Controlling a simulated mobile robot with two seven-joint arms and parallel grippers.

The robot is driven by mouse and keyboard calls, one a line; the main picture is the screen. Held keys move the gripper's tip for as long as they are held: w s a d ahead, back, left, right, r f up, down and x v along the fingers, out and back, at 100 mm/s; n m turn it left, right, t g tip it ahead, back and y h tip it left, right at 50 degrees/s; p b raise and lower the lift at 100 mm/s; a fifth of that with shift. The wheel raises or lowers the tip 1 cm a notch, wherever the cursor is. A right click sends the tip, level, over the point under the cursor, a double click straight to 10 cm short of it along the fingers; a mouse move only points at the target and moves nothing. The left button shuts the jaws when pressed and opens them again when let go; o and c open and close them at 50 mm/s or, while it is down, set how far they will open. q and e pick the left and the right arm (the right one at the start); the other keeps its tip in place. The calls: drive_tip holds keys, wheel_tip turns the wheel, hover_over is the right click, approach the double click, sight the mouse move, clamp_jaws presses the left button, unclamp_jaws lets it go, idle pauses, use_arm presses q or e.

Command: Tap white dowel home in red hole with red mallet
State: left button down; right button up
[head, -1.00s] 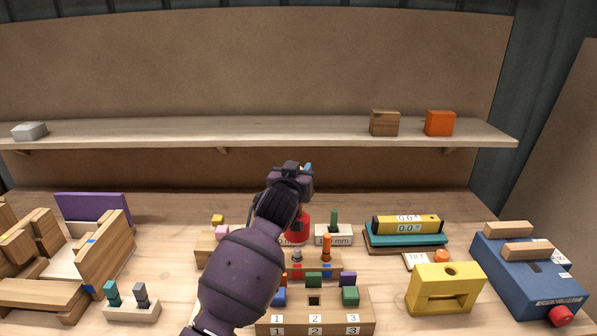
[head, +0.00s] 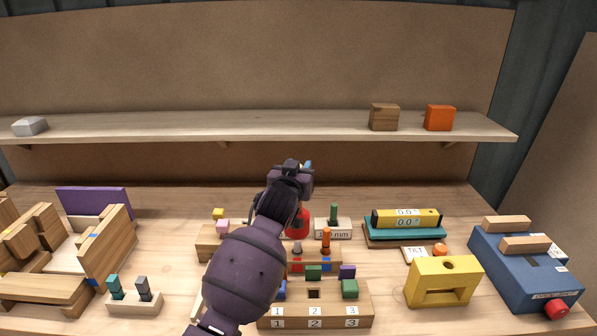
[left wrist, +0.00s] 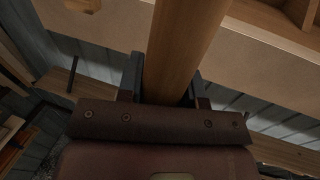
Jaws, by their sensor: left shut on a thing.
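My left gripper (head: 291,180) is shut on the wooden handle of the mallet; the handle (left wrist: 185,45) fills the middle of the left wrist view between the two fingers. The mallet's red head (head: 297,221) shows just below the gripper, partly hidden by my arm. The short white-grey dowel (head: 297,248) stands upright in the small wooden block (head: 315,258), at its red-marked side, just below the mallet head in the picture. I cannot tell whether they touch or how deep the dowel sits. My right gripper is not in view.
An orange peg (head: 326,238) stands beside the dowel. A numbered block (head: 314,312) with coloured pieces sits in front. A green peg in a labelled block (head: 333,228) is behind. A yellow block (head: 444,283) and a blue box (head: 526,269) stand right, wooden parts (head: 107,247) left.

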use_arm(q)
drive_tip(key=shift+r, duration=0.3)
drive_tip(key=shift+f, duration=0.1)
wheel_tip(320, 180, up, 3)
drive_tip(key=p, duration=0.2)
drive_tip(key=shift+p, duration=0.35)
drive_tip(key=shift+r, duration=0.45)
